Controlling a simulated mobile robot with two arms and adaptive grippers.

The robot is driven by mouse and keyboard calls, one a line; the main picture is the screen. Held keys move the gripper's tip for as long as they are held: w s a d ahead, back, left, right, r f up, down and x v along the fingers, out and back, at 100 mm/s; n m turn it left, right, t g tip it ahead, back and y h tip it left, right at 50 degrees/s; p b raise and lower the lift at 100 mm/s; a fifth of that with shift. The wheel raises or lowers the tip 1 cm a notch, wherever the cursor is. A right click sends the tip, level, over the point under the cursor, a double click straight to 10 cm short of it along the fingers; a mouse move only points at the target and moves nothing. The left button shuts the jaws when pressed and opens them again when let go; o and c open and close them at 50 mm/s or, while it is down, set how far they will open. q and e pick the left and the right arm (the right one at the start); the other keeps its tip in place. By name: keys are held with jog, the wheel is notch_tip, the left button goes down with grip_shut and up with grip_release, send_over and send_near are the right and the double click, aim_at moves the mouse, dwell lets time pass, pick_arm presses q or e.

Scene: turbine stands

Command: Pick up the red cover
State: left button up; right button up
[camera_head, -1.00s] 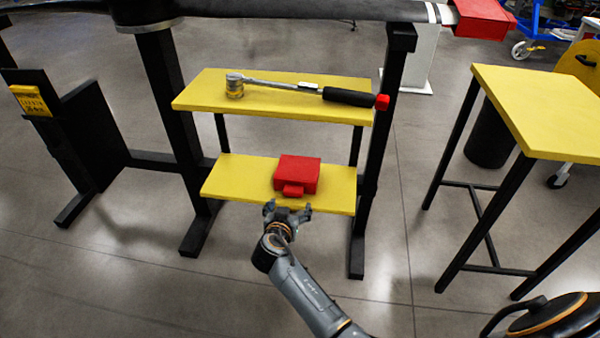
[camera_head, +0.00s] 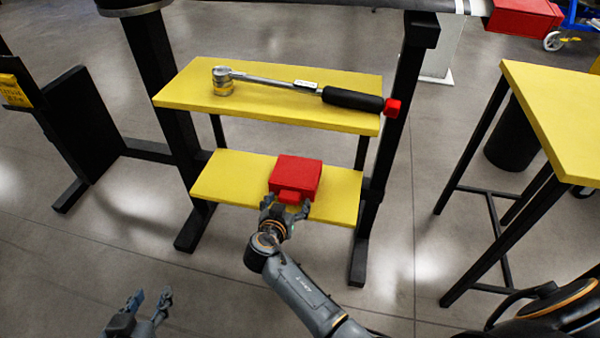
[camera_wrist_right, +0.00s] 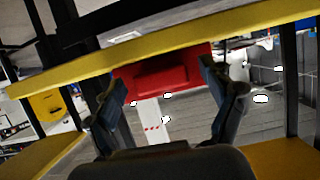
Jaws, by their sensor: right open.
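The red cover (camera_head: 297,177), a box with a small block on its front, lies on the lower yellow shelf (camera_head: 230,180). My right gripper (camera_head: 285,210) is open at the shelf's front edge, its fingers just in front of the cover's front block. In the right wrist view the cover (camera_wrist_right: 165,78) shows between the two spread fingers, and the gripper (camera_wrist_right: 163,88) is not closed on it. I cannot tell whether the fingers touch it. My left gripper (camera_head: 151,297) is at the bottom left, low in front of the stand, with its fingers apart and empty.
A torque wrench (camera_head: 310,88) with a black handle and red end lies on the upper yellow shelf (camera_head: 190,90). Black posts (camera_head: 400,110) flank the shelves. A yellow table (camera_head: 560,110) stands at right. Another red part (camera_head: 525,17) is at the top right.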

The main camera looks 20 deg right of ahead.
jog(key=shift+w+f, duration=0.1)
pick_arm(q)
jog(key=shift+w+d+r, duration=0.1)
jog(key=shift+w+d, duration=0.15)
pick_arm(e)
jog(key=c, duration=1.7)
pick_arm(q)
jog(key=shift+s+a, duration=0.1)
pick_arm(e)
jog(key=shift+r, duration=0.2)
